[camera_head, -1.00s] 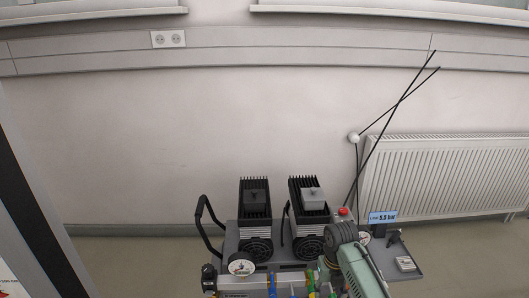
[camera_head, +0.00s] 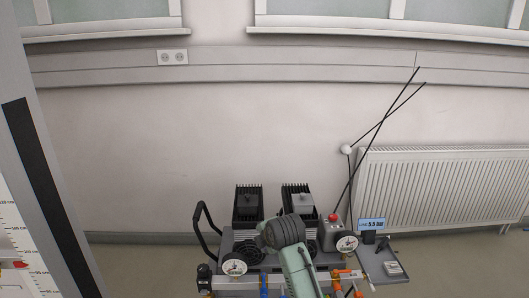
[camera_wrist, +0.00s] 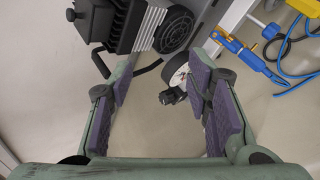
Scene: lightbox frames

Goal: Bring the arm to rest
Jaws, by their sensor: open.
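My gripper (camera_wrist: 160,88) is open and empty in the wrist view, its two green fingers with purple pads spread wide apart. In the head view my green-grey arm (camera_head: 294,256) reaches up from the bottom edge, in front of the machine. The fingers cannot be made out in that view.
A machine with two black finned motors (camera_head: 248,202) stands by the wall, a black handle (camera_head: 203,226) at its left. A screen reading 5.5 bar (camera_head: 371,224) stands over a grey shelf (camera_head: 380,268). A radiator (camera_head: 440,195) is at right. Blue cables (camera_wrist: 297,72) show in the wrist view.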

